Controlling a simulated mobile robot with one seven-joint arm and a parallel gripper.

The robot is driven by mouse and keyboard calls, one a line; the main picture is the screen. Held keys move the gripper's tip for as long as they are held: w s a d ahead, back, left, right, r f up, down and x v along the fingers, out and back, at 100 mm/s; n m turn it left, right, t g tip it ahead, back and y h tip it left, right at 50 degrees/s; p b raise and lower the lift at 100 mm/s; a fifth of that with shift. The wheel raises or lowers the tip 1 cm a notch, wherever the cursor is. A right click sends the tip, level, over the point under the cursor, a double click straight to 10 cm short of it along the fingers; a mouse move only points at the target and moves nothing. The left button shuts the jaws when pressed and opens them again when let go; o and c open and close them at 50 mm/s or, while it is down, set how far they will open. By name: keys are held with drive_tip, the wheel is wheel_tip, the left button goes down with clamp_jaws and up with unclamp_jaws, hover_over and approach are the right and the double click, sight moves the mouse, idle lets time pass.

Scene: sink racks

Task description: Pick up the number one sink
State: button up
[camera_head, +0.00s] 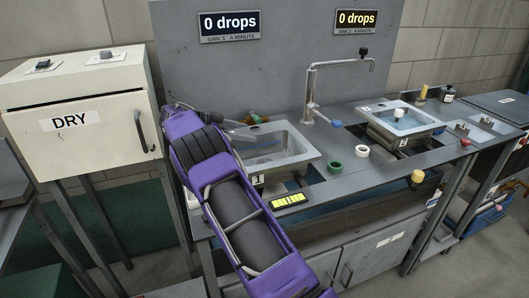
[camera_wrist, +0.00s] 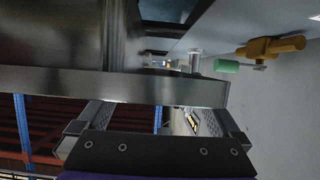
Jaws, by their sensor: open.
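The number one sink (camera_head: 285,150) is a grey metal basin on the left of the counter, with a small label plate (camera_head: 258,180) at its front. In the head view my gripper (camera_head: 240,134) is at the sink's left side, mostly hidden behind my purple arm. In the wrist view my gripper (camera_wrist: 152,112) is open, its two ridged fingers apart. A metal rim (camera_wrist: 120,85), likely the sink's, crosses just ahead of the fingertips. I cannot tell whether the fingers touch it. Nothing is seen gripped.
A second sink (camera_head: 402,122) stands to the right. A tap (camera_head: 312,90) rises between them. A cream box marked DRY (camera_head: 85,105) stands left. An orange valve (camera_wrist: 270,48) shows in the wrist view.

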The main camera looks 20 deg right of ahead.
drive_tip(key=shift+x, duration=1.5)
drive_tip(key=shift+r, duration=0.1)
clamp_jaws()
drive_tip(key=shift+r, duration=0.15)
